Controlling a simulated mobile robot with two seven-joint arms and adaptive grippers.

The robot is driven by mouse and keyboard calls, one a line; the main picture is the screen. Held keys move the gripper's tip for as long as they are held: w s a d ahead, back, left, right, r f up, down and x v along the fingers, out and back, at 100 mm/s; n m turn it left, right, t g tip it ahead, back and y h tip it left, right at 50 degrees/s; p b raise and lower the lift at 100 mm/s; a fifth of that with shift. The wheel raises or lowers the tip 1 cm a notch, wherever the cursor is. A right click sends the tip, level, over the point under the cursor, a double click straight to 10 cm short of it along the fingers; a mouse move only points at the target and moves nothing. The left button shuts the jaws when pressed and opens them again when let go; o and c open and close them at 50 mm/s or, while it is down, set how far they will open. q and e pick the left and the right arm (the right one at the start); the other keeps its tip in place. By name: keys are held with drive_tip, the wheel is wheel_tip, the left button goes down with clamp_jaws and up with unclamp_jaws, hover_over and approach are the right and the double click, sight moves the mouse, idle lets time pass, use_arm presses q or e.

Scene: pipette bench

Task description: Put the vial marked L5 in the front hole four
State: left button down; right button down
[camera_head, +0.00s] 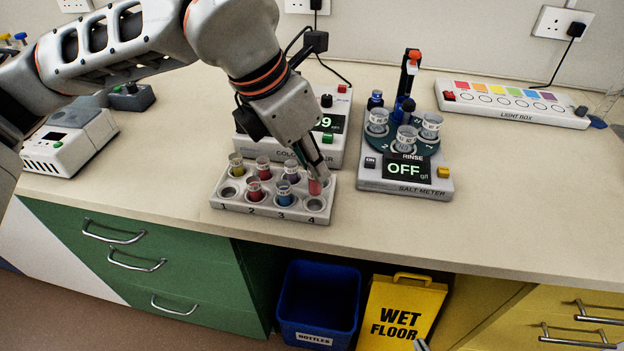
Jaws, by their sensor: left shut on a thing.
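A red vial (254,191) and a blue vial (284,194) stand in front holes two and three. Front hole one (229,193) is empty. Several other vials stand in the back row.
The salt meter (405,188) stands right of the rack, with vials on its turntable. The colour meter (336,145) stands close behind the rack. A light box (512,104) lies at the back right.

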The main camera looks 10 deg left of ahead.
sight(309, 180)
use_arm(q)
wheel_tip(309, 180, down, 4)
drive_tip(key=shift+f, duration=0.2)
drive_tip(key=shift+r, duration=0.1)
drive_tip(key=shift+f+b, duration=0.35)
drive_tip(key=c, duration=1.9)
unclamp_jaws()
